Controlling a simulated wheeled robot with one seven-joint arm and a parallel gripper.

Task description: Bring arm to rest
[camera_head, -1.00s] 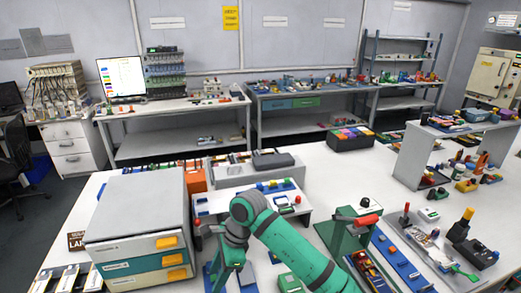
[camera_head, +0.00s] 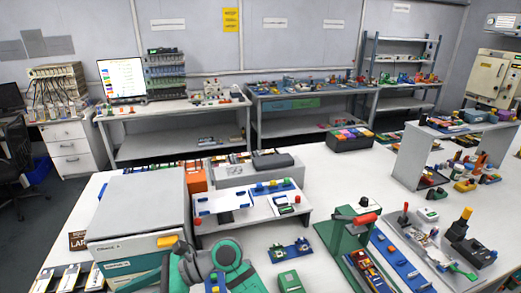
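My green and grey arm (camera_head: 222,258) is folded low at the bottom edge, in front of the drawer cabinet. I see its rounded joints and a grey link from above. No gripper fingers can be made out, and I cannot see whether anything is held.
A white and teal drawer cabinet (camera_head: 140,215) stands close on the left. A small white riser (camera_head: 255,218) and a blue fixture (camera_head: 290,250) are beyond and right of the arm. A green press with a red handle (camera_head: 365,218) stands further right.

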